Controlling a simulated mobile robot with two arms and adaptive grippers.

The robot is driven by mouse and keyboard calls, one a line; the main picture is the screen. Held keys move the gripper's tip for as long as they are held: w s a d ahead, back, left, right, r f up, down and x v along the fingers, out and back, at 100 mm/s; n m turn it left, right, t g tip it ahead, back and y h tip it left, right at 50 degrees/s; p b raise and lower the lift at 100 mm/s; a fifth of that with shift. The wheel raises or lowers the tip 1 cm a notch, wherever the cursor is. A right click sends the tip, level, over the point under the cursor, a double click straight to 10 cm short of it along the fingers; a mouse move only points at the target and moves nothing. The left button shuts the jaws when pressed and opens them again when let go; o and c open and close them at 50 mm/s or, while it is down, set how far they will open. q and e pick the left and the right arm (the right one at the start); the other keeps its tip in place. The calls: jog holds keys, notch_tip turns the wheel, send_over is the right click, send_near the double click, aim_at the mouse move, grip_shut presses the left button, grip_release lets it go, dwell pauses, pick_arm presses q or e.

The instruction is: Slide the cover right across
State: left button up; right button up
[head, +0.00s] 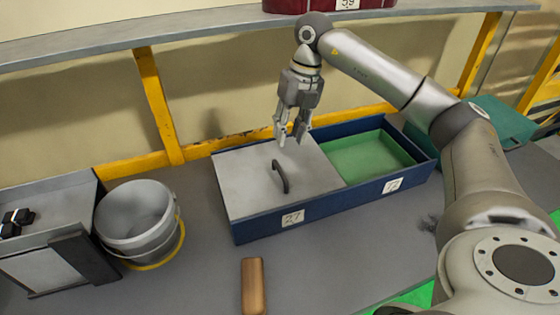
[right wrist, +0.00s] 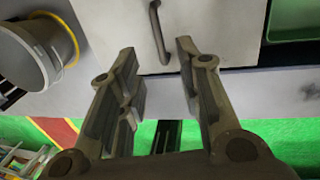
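The grey sliding cover (head: 245,185) lies over the left part of a blue box (head: 330,204). A dark bar handle (head: 281,177) stands up from the cover. The right part of the box is uncovered and shows a green inside (head: 370,155). My right gripper (head: 291,138) is open and empty, above the box near the cover's back right edge in the head view. In the right wrist view, the handle (right wrist: 159,32) shows beyond the gap between the open fingers (right wrist: 155,50), apart from them. My left gripper is not in view.
A grey bucket (head: 137,218) stands left of the box, beside a grey case (head: 50,240). A wooden block (head: 253,286) lies in front. A shelf on yellow posts (head: 158,105) runs behind. A teal bin (head: 500,122) is at the right.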

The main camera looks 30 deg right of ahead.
aim_at(280, 168)
jog(key=f, duration=0.3)
jog(key=a+f+p, duration=0.1)
jog(key=f, duration=0.2)
jog(key=a+f+p, duration=0.1)
jog(key=f, duration=0.2)
jog(key=shift+w+f, duration=0.2)
jog(key=shift+f, duration=0.1)
grip_shut()
